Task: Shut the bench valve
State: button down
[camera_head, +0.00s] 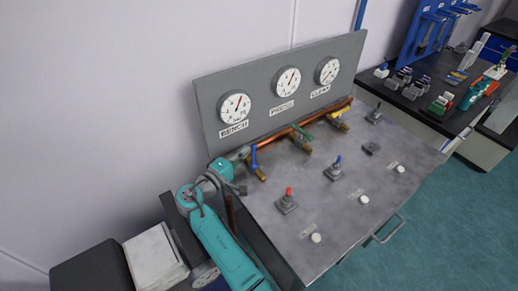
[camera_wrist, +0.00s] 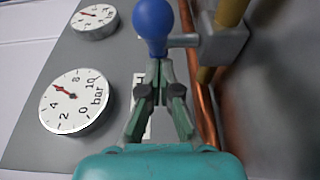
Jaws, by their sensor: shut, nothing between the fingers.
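The valve below the gauge labelled BENCH (camera_head: 234,108) has a blue handle (camera_head: 254,157) standing up from a brass body (camera_head: 261,174) on the copper pipe. In the wrist view the rounded blue handle (camera_wrist: 153,22) is just beyond my fingertips, with the grey valve body (camera_wrist: 226,42) to its right. My gripper (camera_head: 245,152) is to the left of the blue handle. Its fingers (camera_wrist: 158,68) are shut and empty, tips together. I cannot tell whether they touch the handle. The gauge (camera_wrist: 75,101) needle shows beside the fingers.
The grey gauge panel (camera_head: 210,132) stands close behind. Red (camera_head: 289,193) and blue (camera_head: 338,160) levers stand on the bench top (camera_head: 300,227) in front.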

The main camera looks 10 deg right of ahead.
jog(key=g, duration=0.1)
jog(key=m+g+h, duration=0.1)
jog(key=d+m+g+h, duration=0.1)
jog(key=shift+w, duration=0.3)
jog(key=shift+w+d, duration=0.25)
jog(key=shift+d, duration=0.55)
jog(key=shift+r, duration=0.1)
dwell(1.0)
notch_tip(320, 180, up, 10)
dwell(0.5)
jog(key=shift+a, duration=0.1)
